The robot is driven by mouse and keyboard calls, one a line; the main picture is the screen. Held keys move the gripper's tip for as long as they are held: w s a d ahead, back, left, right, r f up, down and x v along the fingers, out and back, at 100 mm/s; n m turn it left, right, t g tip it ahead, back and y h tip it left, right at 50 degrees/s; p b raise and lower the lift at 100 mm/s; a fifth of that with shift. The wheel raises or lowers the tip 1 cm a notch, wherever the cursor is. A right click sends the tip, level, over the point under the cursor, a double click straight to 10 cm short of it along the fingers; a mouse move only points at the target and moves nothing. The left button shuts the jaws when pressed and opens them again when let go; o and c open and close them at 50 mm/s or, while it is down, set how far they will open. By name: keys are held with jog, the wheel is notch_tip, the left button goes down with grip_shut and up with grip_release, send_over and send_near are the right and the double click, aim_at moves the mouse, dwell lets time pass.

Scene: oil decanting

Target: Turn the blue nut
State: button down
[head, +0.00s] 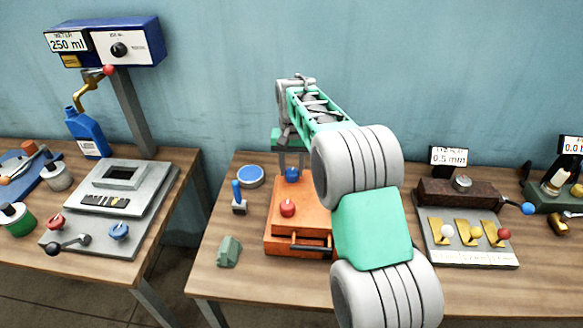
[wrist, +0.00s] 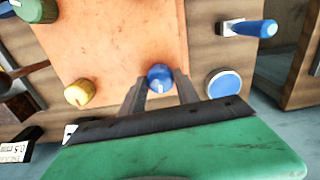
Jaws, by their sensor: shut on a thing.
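The blue nut (head: 292,174) is a round knob on the top of the orange box (head: 281,246), near its back edge. In the wrist view the blue nut (wrist: 159,74) shows a pale line on its face. My gripper (head: 291,163) reaches down to it from above, and its two fingers (wrist: 161,84) are shut on the nut, one on each side. My arm hides the right part of the box in the head view.
A red knob (head: 288,208) stands on the box; green (wrist: 36,9) and yellow (wrist: 79,93) knobs show in the wrist view. Left of the box are a blue-topped round tin (head: 250,176), a blue-handled tool (head: 238,197) and a green block (head: 229,251).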

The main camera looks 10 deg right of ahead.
aim_at(292, 171)
jog(key=shift+n, duration=0.8)
jog(key=c, duration=0.9)
grip_release()
jog(key=shift+r, duration=0.1)
notch_tip(292, 171, up, 7)
jog(key=shift+b, duration=0.65)
jog(key=shift+r, duration=0.3)
